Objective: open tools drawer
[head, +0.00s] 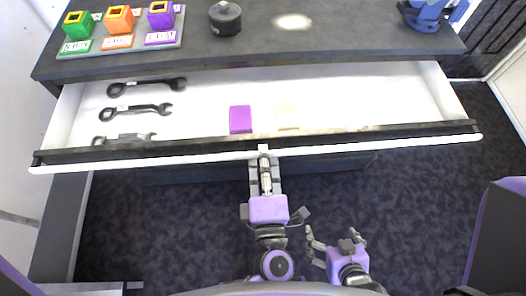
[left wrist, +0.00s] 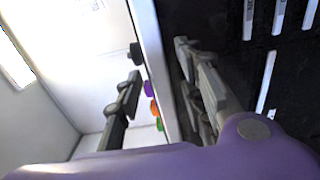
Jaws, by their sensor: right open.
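The tools drawer (head: 350,93) is pulled out from under the dark worktop in the head view, its white inside showing. Several dark wrenches (head: 145,86) lie at its left, and a purple block (head: 240,119) and a beige block (head: 288,117) lie near the front. My left gripper (head: 264,160) is at the middle of the drawer's dark front edge (head: 180,151). In the left wrist view its fingers (left wrist: 160,95) are apart with a pale panel edge between them; contact is unclear. My right gripper (head: 330,242) is open and empty, lower right, away from the drawer.
On the worktop (head: 330,40) stand green (head: 78,25), orange (head: 119,19) and purple (head: 160,14) bins on a labelled tray, a dark round pot (head: 225,18) and a blue device (head: 428,14). Dark carpet (head: 420,200) lies clear in front of the drawer.

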